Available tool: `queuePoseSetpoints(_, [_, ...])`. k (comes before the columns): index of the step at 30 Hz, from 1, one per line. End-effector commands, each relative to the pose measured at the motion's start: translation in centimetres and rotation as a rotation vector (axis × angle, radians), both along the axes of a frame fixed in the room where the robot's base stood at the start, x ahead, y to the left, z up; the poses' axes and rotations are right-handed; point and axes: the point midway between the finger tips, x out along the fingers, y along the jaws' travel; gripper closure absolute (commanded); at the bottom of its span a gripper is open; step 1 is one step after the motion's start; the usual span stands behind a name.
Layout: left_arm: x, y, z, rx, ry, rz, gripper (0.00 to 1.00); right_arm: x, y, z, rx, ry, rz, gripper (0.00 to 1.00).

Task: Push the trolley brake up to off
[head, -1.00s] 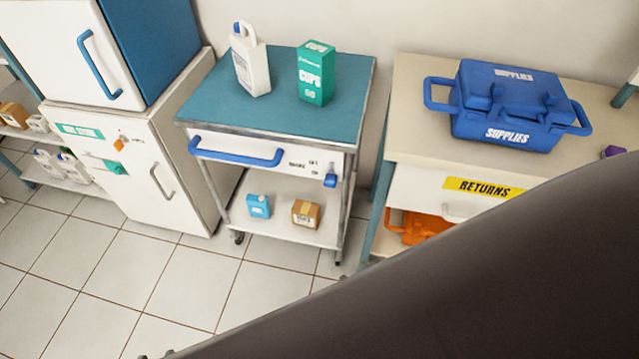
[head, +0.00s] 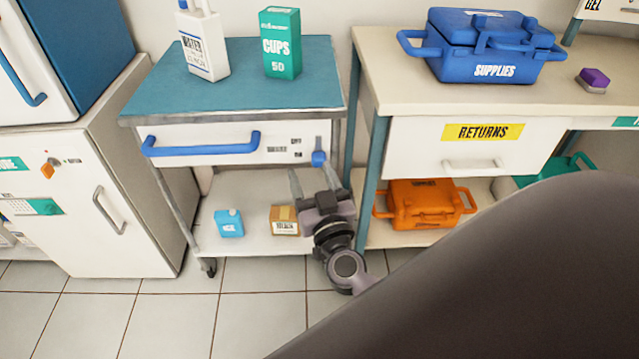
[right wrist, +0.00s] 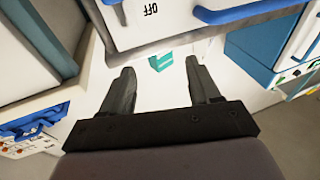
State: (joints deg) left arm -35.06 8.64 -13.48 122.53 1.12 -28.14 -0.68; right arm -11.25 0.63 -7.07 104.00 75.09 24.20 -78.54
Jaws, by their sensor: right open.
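The trolley (head: 225,117) has a teal top and a white drawer front with a blue bar handle (head: 200,146). The blue brake lever (head: 318,158) is at the right end of that front, down beside the lower label, ON. In the right wrist view the OFF label (right wrist: 151,10) shows upside down, and a bit of blue, probably the lever, is cut by the top edge. My right gripper (head: 313,176) is open and empty, fingers pointing up just below the lever, apart from it as far as I can tell. It also shows in the right wrist view (right wrist: 160,68). My left gripper is out of view.
A white bottle (head: 202,45) and a green cups box (head: 281,45) stand on the trolley. A blue carton (head: 229,222) and a brown box (head: 284,221) sit on its lower shelf. The returns bench (head: 420,150) is close on the right. My arm hides the lower right.

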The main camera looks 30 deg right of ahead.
Motion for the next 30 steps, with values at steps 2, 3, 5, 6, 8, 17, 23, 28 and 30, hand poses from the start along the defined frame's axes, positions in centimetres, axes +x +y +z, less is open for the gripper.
queuePoseSetpoints(2, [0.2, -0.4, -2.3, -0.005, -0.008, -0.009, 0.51, 1.0, -1.5, -2.5, 0.02, 0.011, -0.093, 0.38])
queuePoseSetpoints(3, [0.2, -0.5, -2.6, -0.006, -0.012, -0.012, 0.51, 1.3, -2.0, -3.1, 0.029, 0.026, -0.131, 0.38])
queuePoseSetpoints(5, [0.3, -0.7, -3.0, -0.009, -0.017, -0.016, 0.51, 1.7, -2.7, -3.9, 0.042, 0.051, -0.178, 0.38])
queuePoseSetpoints(6, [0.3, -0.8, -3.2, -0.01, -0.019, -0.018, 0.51, 1.9, -3.0, -4.4, 0.048, 0.069, -0.201, 0.38])
queuePoseSetpoints(8, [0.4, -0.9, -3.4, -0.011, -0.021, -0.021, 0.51, 2.1, -3.4, -5.0, 0.057, 0.092, -0.227, 0.38])
queuePoseSetpoints(17, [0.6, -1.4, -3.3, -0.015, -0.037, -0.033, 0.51, 3.8, -4.7, -5.7, 0.065, 0.129, -0.261, 0.38])
queuePoseSetpoints(23, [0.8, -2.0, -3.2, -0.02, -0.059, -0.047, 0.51, 6.3, -6.3, -5.8, 0.064, 0.128, -0.26, 0.38])
queuePoseSetpoints(28, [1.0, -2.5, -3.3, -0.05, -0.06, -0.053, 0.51, 7.8, -7.2, -5.7, 0.065, 0.128, -0.259, 0.38])
queuePoseSetpoints(30, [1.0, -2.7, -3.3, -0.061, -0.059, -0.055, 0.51, 8.2, -7.4, -5.7, 0.066, 0.129, -0.259, 0.38])
